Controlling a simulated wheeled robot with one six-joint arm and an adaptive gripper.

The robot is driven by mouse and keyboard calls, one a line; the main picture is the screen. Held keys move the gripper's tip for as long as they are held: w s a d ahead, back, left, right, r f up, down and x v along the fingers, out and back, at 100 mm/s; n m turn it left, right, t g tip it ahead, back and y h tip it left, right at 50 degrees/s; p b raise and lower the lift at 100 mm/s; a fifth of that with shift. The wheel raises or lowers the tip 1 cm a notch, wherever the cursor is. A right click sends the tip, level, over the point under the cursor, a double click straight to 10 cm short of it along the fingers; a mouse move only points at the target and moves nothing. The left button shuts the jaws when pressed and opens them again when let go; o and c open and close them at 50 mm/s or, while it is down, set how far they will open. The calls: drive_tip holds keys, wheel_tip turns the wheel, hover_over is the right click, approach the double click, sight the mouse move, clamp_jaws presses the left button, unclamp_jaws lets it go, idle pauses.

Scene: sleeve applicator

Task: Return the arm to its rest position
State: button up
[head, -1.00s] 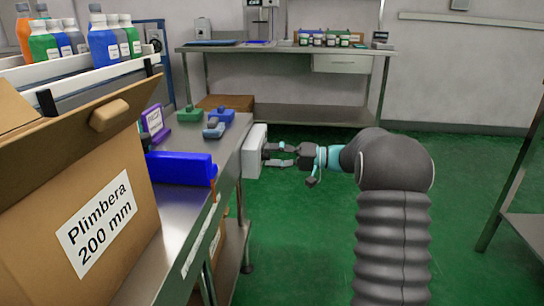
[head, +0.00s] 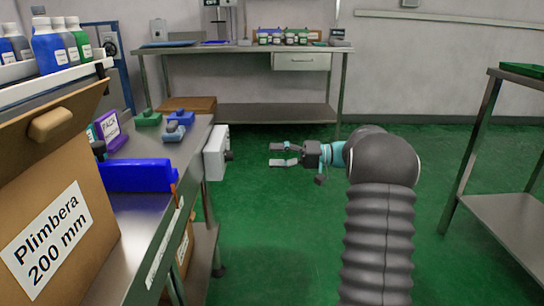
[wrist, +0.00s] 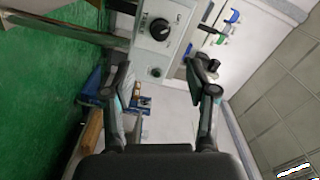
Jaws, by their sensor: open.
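My gripper (head: 284,154) is open and empty in the head view, its two fingers pointing left. It is held over the green floor, to the right of a white box-shaped unit (head: 216,152) at the end of the steel bench. A clear gap lies between the fingertips and the unit. My gripper also shows in the wrist view (wrist: 163,82), with its fingers spread. Ahead of them there is a white panel (wrist: 160,35) with a dark knob and a second smaller knob. My arm extends toward the gripper from the lower right of the head view.
The steel bench (head: 140,205) on the left carries a blue block (head: 137,175) and small green and blue items. A cardboard box (head: 60,215) labelled Plimbera 200 mm stands in front. A back table (head: 250,48) and a right table (head: 510,205) border open green floor.

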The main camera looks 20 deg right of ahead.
idle(0.3)
wheel_tip(320, 180, down, 10)
drive_tip(key=s+m+g+h, duration=0.1)
drive_tip(key=s+m+h, duration=0.1)
drive_tip(key=m+h, duration=0.25)
drive_tip(key=s+a+f+m+g+h+p, duration=0.1)
drive_tip(key=s+a+f+m+g+h, duration=0.2)
drive_tip(key=s, duration=0.6)
drive_tip(key=s+a+r+n+t+h+p, duration=0.2)
drive_tip(key=s+a+r+n+h+p, duration=0.1)
drive_tip(key=s+r, duration=0.6)
drive_tip(key=s+a+r+n+t+h+p, duration=0.2)
drive_tip(key=s+a+r+n+h+p, duration=0.2)
drive_tip(key=s+r, duration=0.6)
drive_tip(key=s+a+h+p, duration=0.1)
drive_tip(key=s+h+p, duration=0.1)
drive_tip(key=s, duration=0.5)
drive_tip(key=shift+a+h+p, duration=0.25)
drive_tip(key=shift+h+p, duration=0.1)
drive_tip(key=shift+p, duration=0.05)
